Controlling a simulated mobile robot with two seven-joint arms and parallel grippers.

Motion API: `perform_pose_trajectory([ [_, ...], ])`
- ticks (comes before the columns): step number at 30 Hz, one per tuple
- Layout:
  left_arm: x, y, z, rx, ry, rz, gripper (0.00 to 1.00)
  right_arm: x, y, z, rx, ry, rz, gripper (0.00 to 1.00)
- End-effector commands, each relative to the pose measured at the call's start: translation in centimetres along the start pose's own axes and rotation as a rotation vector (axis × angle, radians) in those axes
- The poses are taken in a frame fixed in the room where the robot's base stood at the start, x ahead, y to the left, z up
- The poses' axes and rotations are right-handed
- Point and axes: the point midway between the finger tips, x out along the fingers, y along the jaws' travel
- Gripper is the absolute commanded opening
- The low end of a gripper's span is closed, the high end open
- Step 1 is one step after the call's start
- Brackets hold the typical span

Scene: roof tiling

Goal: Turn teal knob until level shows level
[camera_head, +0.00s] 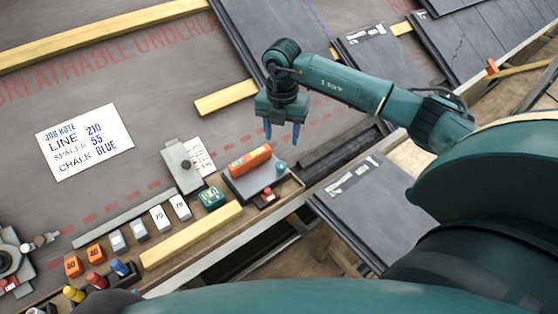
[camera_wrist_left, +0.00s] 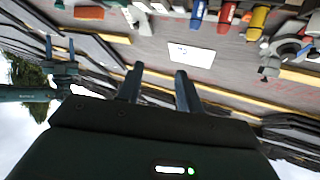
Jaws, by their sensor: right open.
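A small teal knob (camera_head: 281,165) sits at the right side of a dark grey plate (camera_head: 256,184) on the wooden ledge. An orange-red level (camera_head: 250,158) lies across the plate's upper part; its reading is too small to tell. A teal box (camera_head: 212,197) with a small display stands left of the plate. My right gripper (camera_head: 281,132) is open and empty, pointing down above the plate's far side, apart from the knob. My left gripper (camera_wrist_left: 160,70) has its fingers spread with nothing between them in the left wrist view.
A small red piece (camera_head: 267,197) sits at the plate's near edge. A grey device (camera_head: 184,166), number blocks, coloured bottles and a yellow batten (camera_head: 190,235) crowd the ledge to the left. A job note (camera_head: 84,142) lies on the underlay. Dark slates (camera_head: 368,210) lie to the right.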

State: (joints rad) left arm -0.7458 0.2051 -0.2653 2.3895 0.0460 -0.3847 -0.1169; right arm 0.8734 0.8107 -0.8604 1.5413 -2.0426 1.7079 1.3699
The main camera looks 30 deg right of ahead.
Motion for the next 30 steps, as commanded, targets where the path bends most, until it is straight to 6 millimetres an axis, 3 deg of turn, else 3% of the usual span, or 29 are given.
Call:
perform_pose_trajectory([
  [1,0.2,0.1,0.4,0.007,-0.001,0.003,0.36,1.5,0.0,-0.1,-0.001,0.004,-0.003,0.50],
  [6,0.8,0.3,1.2,0.030,-0.011,0.011,0.36,5.2,0.0,-0.2,-0.002,0.005,-0.001,0.50],
  [13,1.2,0.3,1.2,0.051,0.031,0.005,0.36,8.8,0.1,-0.2,-0.002,0.005,0.002,0.50],
  [18,1.3,0.2,1.0,0.061,0.056,0.000,0.36,9.9,0.1,-0.2,-0.004,0.004,0.002,0.50],
  [27,1.3,0.2,0.8,0.062,0.067,0.000,0.36,10.1,0.1,-0.2,-0.004,0.003,0.003,0.50],
  [30,1.3,0.2,0.9,0.061,0.065,0.001,0.36,10.1,0.1,-0.2,-0.004,0.004,0.003,0.43],
])
